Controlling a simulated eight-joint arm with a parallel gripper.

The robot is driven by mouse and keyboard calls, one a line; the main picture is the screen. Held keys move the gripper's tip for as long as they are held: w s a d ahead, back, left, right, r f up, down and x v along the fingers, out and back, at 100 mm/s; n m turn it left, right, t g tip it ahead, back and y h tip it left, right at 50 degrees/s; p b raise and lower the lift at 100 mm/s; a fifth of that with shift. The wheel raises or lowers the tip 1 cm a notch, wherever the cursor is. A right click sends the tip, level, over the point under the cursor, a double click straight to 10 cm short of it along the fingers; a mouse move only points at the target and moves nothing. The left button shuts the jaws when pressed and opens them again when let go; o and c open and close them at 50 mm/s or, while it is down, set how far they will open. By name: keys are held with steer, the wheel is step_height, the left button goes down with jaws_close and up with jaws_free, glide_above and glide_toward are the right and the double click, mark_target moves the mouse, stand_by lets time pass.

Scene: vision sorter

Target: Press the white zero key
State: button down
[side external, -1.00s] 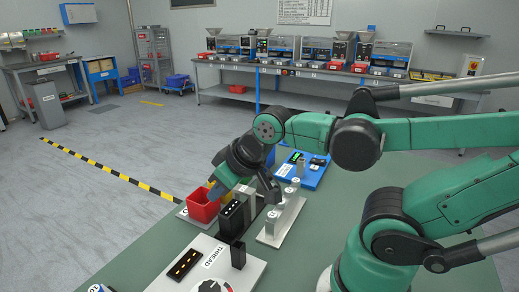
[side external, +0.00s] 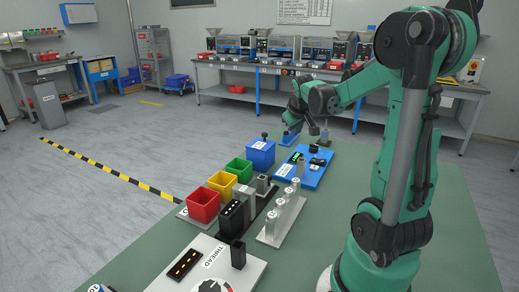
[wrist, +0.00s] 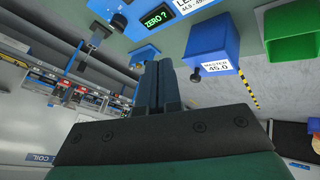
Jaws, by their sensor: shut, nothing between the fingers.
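The blue gauge unit (side external: 312,179) lies at the far end of the green table, with a small green-lit display (side external: 297,157) and dark fittings on it. In the wrist view the display (wrist: 157,17) reads "ZERO ?", with part of the blue unit (wrist: 108,8) at the top left. I cannot make out the white zero key in either view. My gripper (side external: 289,142) is beyond the near bins at the table's far end, by the gauge unit. In the wrist view its dark fingers (wrist: 158,63) are together and empty, below the display in the picture.
A blue box (side external: 261,153), labelled "MASTER 45.0" in the wrist view (wrist: 213,48), stands left of the gauge. Green (side external: 238,170), yellow (side external: 221,186) and red (side external: 203,206) bins line the left edge. A rack with several grey posts (side external: 281,222) stands mid-table.

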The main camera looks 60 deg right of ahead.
steer(key=m+g, duration=0.1)
steer(key=g, duration=0.1)
glide_above(315, 168)
steer(key=f, duration=0.2)
steer(key=shift+d+r, duration=0.1)
steer(key=shift+r, duration=0.2)
steer(key=shift+f, duration=0.1)
steer(key=shift+f, duration=4.35)
steer(key=shift+f, duration=0.4)
steer(key=shift+f, duration=0.35)
